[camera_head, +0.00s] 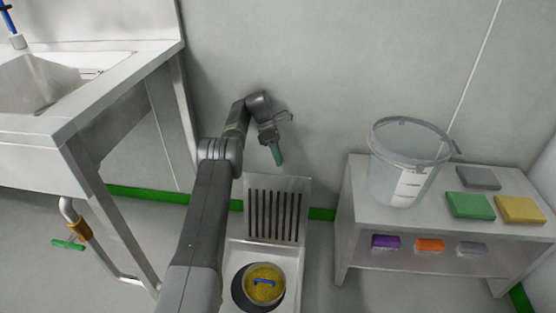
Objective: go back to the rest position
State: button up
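My arm reaches up from the bottom of the view and bends over at its far end. My gripper (277,147) hangs in front of the grey wall, above the slotted metal panel. A narrow green piece shows at its tip. I cannot tell whether this is part of the fingers or something held, nor how far apart the fingers are.
Below stands a metal unit (292,262) with a round vessel holding yellow material and a blue piece. At right, a bench (356,197) carries a clear bucket (390,178) and coloured blocks; more lie below. At left is a sink table (85,112).

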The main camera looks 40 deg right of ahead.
aim_at(278, 177)
jog(key=shift+f, duration=0.15)
jog(key=f+b, duration=0.7)
jog(key=shift+s+a+f, duration=0.15)
jog(key=shift+a+f, duration=0.05)
jog(key=shift+f, duration=0.1)
jog(key=shift+d+f+b, duration=0.15)
jog(key=shift+f+b, duration=0.15)
jog(key=shift+f, duration=0.85)
jog(key=shift+r, duration=0.1)
